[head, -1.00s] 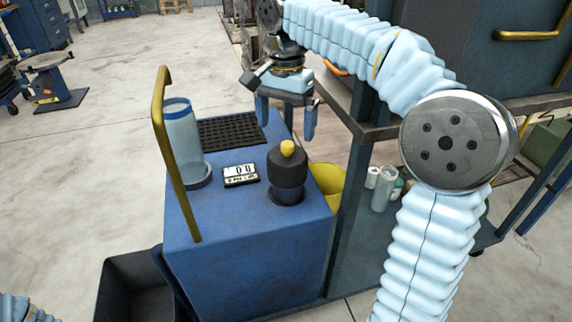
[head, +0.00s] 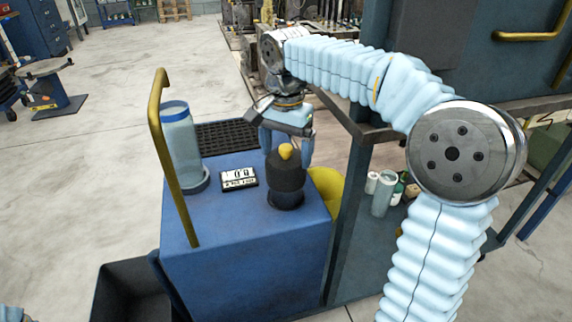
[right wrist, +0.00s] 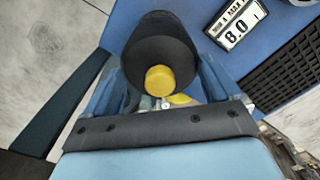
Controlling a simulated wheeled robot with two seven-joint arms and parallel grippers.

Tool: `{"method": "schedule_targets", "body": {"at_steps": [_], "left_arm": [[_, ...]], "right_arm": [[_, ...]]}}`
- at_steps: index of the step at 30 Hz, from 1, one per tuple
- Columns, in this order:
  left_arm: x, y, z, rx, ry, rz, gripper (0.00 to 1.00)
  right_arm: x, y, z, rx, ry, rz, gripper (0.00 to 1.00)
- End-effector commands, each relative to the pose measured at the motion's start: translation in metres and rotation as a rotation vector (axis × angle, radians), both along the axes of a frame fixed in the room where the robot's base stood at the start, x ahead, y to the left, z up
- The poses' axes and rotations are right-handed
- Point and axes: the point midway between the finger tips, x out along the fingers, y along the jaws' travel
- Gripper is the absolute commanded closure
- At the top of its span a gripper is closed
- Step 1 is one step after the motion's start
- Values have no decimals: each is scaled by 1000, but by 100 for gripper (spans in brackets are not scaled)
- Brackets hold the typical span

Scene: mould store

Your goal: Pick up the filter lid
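The filter lid (head: 285,172) is a dark, rounded cap with a yellow knob on top. It sits upright on a dark round base on the blue cart. In the right wrist view, the lid (right wrist: 160,45) lies between the two spread fingers of the gripper (right wrist: 163,82). Whether the fingers touch the lid is unclear.
The blue cart (head: 245,245) carries a clear canister (head: 180,145), a small counter display (head: 239,179) and a black grid mat (head: 228,136). A yellow handle (head: 170,160) rises at its left. A yellow object (head: 327,190) and a dark bench frame (head: 347,215) stand close right.

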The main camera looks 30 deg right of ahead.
Motion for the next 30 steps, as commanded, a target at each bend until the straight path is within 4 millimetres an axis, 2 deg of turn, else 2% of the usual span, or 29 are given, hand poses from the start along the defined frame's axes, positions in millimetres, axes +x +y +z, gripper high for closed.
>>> {"method": "schedule_targets", "body": {"at_steps": [3, 8, 11, 22, 26, 30], "left_arm": [[0, 0, 0, 0, 0, 0, 57], [0, 0, 0, 0, 0, 0, 57], [0, 0, 2, -1, 0, -1, 57], [-2, -6, 21, -10, 4, -11, 57], [-2, -6, 25, -10, 4, -12, 57], [-2, -6, 25, -10, 5, -12, 57]], "right_arm": [[0, 0, 1, 1, -1, 0, 49], [0, 0, 1, 0, -1, 0, 49], [1, 0, 8, 0, -4, 0, 49], [1, 1, 83, 1, -3, 0, 49], [1, 0, 97, 0, -2, 0, 49], [0, 0, 101, -1, 1, 0, 49]]}}
